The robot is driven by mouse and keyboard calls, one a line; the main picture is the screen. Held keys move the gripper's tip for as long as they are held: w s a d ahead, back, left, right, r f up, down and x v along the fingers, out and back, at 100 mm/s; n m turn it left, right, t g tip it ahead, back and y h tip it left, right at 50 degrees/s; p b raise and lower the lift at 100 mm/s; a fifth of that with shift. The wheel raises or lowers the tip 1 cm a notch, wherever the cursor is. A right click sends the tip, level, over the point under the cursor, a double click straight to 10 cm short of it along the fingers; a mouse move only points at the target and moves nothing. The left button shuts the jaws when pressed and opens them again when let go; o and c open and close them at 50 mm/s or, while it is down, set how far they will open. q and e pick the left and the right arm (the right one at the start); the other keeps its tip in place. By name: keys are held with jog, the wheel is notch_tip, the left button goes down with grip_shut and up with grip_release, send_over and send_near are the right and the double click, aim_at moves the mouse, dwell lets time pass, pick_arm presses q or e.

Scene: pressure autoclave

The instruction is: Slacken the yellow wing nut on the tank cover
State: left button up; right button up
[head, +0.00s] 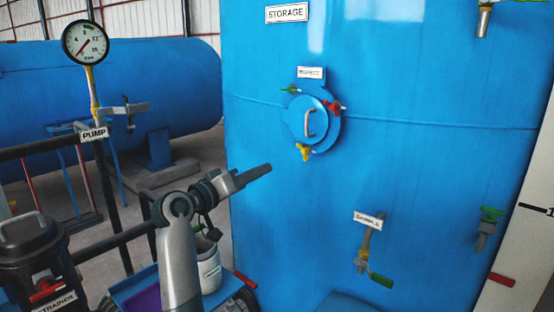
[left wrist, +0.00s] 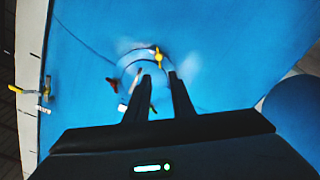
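The blue round cover (head: 322,142) is on the front of the storage tank, with a pale handle (head: 309,123). The yellow wing nut (head: 303,151) is at its lower edge, a red one (head: 333,106) at the right and a green one (head: 290,89) at the upper left. My left gripper (head: 268,168) is left of and below the yellow nut, apart from it. In the left wrist view the two fingers (left wrist: 160,76) are spread and empty, and the yellow nut (left wrist: 157,57) shows just beyond their tips. My right gripper is not in view.
The large blue storage tank (head: 420,170) fills the right side. A lower valve with a green handle (head: 380,280) juts from it. A pressure gauge (head: 86,43), pump pipework, a dark strainer (head: 32,250) and a white bucket (head: 208,270) stand at the left.

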pick_arm(q)
jog(key=p, duration=0.3)
send_near(305, 153)
jog(key=p+x, duration=0.1)
jog(key=x, duration=0.1)
jog(key=p+x, duration=0.1)
jog(key=x, duration=0.2)
jog(key=shift+w+d+r, duration=0.1)
jog(key=shift+w+r, duration=0.1)
jog(key=shift+w, duration=0.1)
jog(key=shift+p+x, duration=0.5)
jog(key=shift+x, duration=0.45)
jog(key=shift+f, duration=0.15)
jog(key=shift+c, duration=0.6)
grip_shut()
